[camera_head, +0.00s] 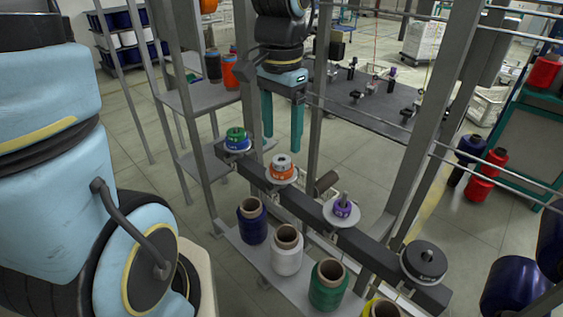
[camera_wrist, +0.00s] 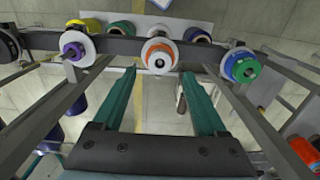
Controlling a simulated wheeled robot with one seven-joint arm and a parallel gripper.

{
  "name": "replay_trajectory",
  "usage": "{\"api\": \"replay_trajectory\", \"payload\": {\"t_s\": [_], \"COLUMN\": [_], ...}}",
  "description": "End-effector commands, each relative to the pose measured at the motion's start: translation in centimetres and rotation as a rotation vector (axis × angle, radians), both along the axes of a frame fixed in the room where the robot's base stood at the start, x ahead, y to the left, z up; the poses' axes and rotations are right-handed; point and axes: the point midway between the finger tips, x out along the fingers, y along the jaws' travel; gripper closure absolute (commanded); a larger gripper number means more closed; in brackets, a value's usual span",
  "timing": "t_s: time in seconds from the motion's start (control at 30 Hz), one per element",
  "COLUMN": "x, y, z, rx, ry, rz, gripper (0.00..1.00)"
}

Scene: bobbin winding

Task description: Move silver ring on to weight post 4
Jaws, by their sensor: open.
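A dark rail (camera_head: 300,205) carries a row of posts with discs. A green and blue stack (camera_head: 236,141) is at the left end. An orange stack (camera_head: 285,172) has a pale grey ring (camera_head: 281,160) on top, perhaps the silver ring. A purple stack (camera_head: 342,210) has its post tip showing. A dark grey weight (camera_head: 425,260) sits at the right end. Post numbers are not readable. My gripper (camera_head: 283,143) is open and empty, fingers pointing down behind the rail. In the wrist view the orange stack (camera_wrist: 150,58) lies just beyond the gap between my fingertips (camera_wrist: 160,73).
Navy (camera_head: 252,225), white (camera_head: 287,257), green (camera_head: 328,290) and yellow yarn cones stand on a shelf before the rail. Upright metal frame posts (camera_head: 420,120) and thin rods stand close around my gripper. Red cones (camera_head: 482,185) stand at the right.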

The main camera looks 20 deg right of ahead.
Motion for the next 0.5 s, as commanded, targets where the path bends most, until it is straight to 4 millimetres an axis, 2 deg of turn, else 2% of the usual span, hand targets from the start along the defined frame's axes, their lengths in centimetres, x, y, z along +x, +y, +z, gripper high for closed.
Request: {"api": "replay_trajectory", "payload": {"t_s": [0.03,0.2,0.5], "x": [0.0,0.0,0.0], "y": [0.0,0.0,0.0], "z": [-1.2,-2.9,-4.8], "rx": [0.000,0.000,0.000], "ry": [0.000,0.001,0.000], "rz": [0.000,0.000,-0.001], "gripper": [0.25,0.25,0.25]}}
